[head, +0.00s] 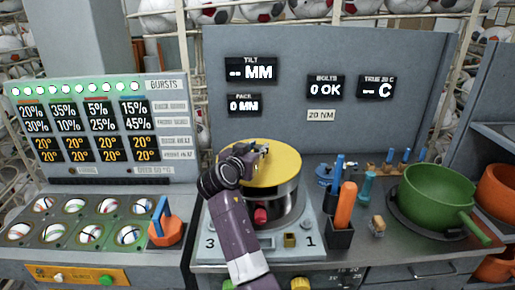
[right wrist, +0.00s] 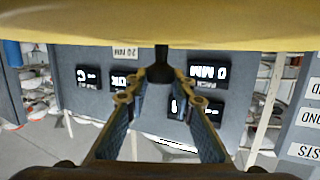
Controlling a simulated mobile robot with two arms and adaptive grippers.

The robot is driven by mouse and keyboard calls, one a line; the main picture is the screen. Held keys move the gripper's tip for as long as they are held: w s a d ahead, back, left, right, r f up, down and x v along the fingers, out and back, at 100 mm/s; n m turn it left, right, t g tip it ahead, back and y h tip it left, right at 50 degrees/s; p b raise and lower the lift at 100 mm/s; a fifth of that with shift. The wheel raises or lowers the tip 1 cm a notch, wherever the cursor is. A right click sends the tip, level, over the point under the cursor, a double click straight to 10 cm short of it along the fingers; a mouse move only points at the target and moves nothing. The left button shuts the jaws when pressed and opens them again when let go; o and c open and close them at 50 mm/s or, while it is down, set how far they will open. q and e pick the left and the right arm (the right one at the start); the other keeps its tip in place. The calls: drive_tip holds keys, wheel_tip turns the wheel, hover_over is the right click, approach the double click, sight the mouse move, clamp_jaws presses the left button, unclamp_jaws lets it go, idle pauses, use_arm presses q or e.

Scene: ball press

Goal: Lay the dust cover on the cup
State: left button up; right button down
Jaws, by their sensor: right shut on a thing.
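The dust cover (head: 285,160) is a yellow round disc over the top of the metal cup (head: 290,200). In the right wrist view the cover (right wrist: 160,25) fills the top edge, with its black knob (right wrist: 160,65) between my fingertips. My right gripper (head: 260,153) is shut on this knob, at the upper left part of the disc as seen from the head. The cover hides the cup's rim, so I cannot tell whether it rests on it or sits slightly above. My right arm hides the cup's left front. My left gripper is not in view.
The cup stands on a grey press base (head: 215,245) with a red knob (head: 261,215) in front. A tray of balls (head: 75,225) lies left. A tool holder (head: 340,235) and green pan (head: 435,200) stand right. A grey display panel (head: 380,75) rises behind.

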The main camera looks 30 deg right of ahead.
drive_tip(key=shift+f, duration=0.25)
drive_tip(key=c, duration=1.7)
unclamp_jaws()
drive_tip(key=shift+o, duration=0.6)
wheel_tip(320, 180, up, 10)
drive_tip(key=shift+r, duration=0.1)
